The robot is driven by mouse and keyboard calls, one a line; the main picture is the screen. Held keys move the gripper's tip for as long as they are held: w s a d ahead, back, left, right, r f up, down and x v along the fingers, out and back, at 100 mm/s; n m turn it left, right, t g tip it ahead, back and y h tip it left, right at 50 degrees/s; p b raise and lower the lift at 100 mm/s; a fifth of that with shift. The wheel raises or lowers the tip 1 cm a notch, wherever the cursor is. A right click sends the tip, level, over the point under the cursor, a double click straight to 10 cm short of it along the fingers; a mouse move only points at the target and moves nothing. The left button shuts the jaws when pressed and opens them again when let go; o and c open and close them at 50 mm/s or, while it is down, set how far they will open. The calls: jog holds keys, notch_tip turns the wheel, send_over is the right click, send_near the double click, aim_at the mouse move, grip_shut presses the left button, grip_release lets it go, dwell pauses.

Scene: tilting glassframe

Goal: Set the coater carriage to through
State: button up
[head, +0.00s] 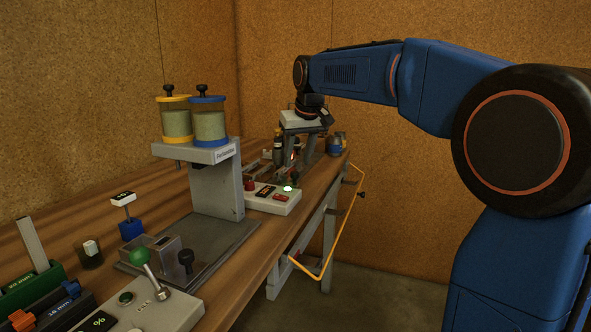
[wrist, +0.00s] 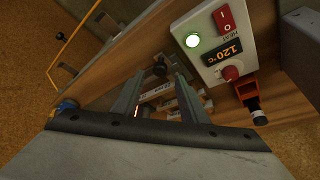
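My gripper (head: 300,145) is at the far end of the bench, pointing down over a low device. In the wrist view its two grey fingers (wrist: 157,88) stand apart with a gap between them, and nothing is visibly held. A black knob (wrist: 160,67) shows near the fingertips, roughly in line with the gap; I cannot tell whether they touch it. Pale labelled strips (wrist: 155,92) lie below the fingers, their text too small to read. The knob and strips appear to belong to the coater, but the carriage's setting cannot be told. In the head view my gripper mostly hides the device.
A heater box (head: 272,198) with a lit green lamp and a 120 °C display (wrist: 231,50) stands close by. A stand with two jars (head: 208,114) is nearer. A yellow rail (head: 328,250) runs along the bench's front edge. Dark bottles (head: 278,147) stand beside my gripper.

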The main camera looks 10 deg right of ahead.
aim_at(296, 173)
jog(key=shift+x, duration=2.4)
grip_shut()
